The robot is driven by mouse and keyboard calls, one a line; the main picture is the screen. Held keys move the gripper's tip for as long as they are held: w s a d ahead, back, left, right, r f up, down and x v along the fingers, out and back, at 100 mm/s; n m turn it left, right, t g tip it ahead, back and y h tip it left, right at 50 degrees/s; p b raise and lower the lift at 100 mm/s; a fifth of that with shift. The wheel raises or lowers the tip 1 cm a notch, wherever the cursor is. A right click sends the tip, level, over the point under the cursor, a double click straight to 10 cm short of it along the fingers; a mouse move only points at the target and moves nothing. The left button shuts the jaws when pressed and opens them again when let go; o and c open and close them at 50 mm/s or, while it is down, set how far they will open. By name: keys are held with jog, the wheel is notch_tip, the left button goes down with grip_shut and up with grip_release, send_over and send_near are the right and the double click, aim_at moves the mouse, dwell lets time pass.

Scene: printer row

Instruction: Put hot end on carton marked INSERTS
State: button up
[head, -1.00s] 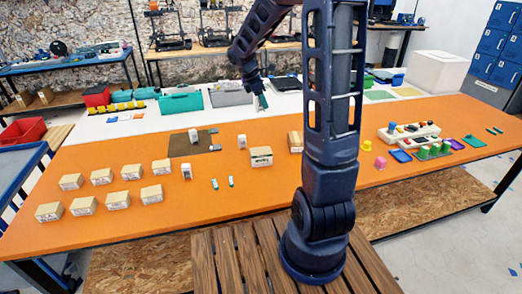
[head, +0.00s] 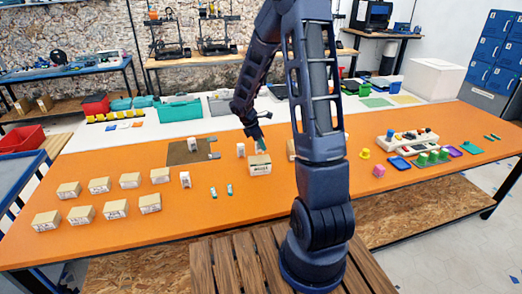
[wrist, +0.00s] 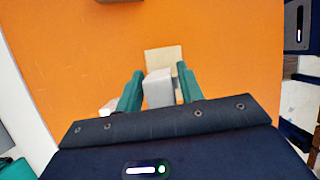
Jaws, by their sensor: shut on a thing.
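My gripper (wrist: 158,95) has teal fingers shut on a pale grey block, the hot end (wrist: 158,87). In the head view my gripper (head: 260,146) is just above a tan carton (head: 260,169) near the middle of the orange table. The same carton top (wrist: 164,57) shows beyond the held block in the wrist view. I cannot tell whether block and carton touch. The carton's front label is too small to read surely as INSERTS. The hot end is hardly visible in the head view.
Several tan cartons (head: 99,186) stand at the left of the orange table (head: 230,225). A small white item (head: 240,150) stands just left of the central carton. Another carton (head: 291,150) is partly behind my arm. Two small teal-and-white pieces (head: 214,191) lie in front.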

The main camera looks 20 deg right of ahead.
aim_at(261, 149)
jog(key=shift+f, duration=1.8)
jog(key=shift+f, duration=0.1)
jog(key=o, duration=1)
jog(key=v, duration=1.2)
jog(key=s+d+r+m+t+y, duration=0.2)
jog(key=s+d+r+m, duration=0.2)
jog(key=s+r+m, duration=0.75)
jog(key=s+r+m+t+y, duration=0.1)
jog(key=s+r+m, duration=0.2)
jog(key=s, duration=0.5)
jog(key=s+d+r+m+t+y, duration=0.1)
jog(key=s+r+m, duration=0.2)
jog(key=s, duration=0.5)
jog(key=shift+s+d+r+t, duration=0.3)
jog(key=shift+d+r, duration=0.05)
jog(key=shift+r, duration=0.4)
